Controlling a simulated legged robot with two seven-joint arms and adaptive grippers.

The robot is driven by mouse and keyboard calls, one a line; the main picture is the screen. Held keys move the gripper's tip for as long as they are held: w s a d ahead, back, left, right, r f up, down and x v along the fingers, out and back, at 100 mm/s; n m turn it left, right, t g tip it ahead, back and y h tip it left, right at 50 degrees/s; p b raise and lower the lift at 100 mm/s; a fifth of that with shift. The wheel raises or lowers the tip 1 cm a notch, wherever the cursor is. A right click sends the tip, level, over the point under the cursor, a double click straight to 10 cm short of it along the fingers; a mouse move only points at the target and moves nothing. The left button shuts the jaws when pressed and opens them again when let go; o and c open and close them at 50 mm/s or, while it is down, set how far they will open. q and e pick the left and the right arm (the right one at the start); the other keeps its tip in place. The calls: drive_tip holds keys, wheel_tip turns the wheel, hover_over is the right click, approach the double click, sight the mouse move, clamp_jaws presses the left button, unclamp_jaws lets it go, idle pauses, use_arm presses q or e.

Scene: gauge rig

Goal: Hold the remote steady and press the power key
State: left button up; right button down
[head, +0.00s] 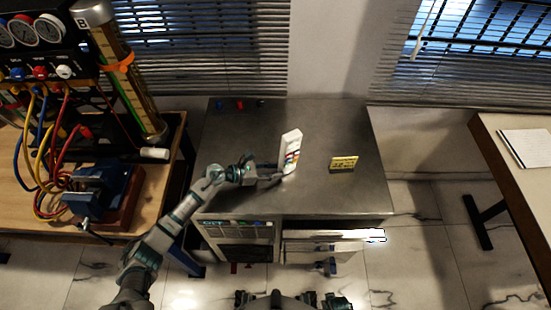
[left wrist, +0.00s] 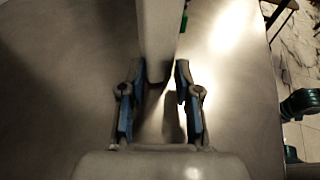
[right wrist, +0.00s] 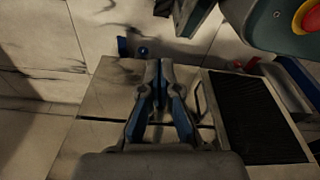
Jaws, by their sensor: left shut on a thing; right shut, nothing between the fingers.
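The white remote (head: 291,147) is over the middle of the grey metal worktop (head: 240,135), with coloured keys on the side facing the camera. Its long side points up and I cannot tell whether its lower end touches the worktop. My left gripper (head: 277,175) is shut on its lower part. In the left wrist view the remote (left wrist: 158,40) runs up from between the blue-padded fingers (left wrist: 161,85); its keys are mostly hidden there. My right gripper (right wrist: 160,68) is shut and empty in the right wrist view, away from the remote. I cannot make it out in the head view.
A yellow block (head: 344,163) lies on the worktop right of the remote. Small red and blue items (head: 230,104) sit at its back left edge. A gauge rig with hoses and a blue vise (head: 98,188) fill the left bench. A notepad (head: 526,148) lies on the right table.

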drive_tip(key=shift+d, duration=0.15)
idle(0.4)
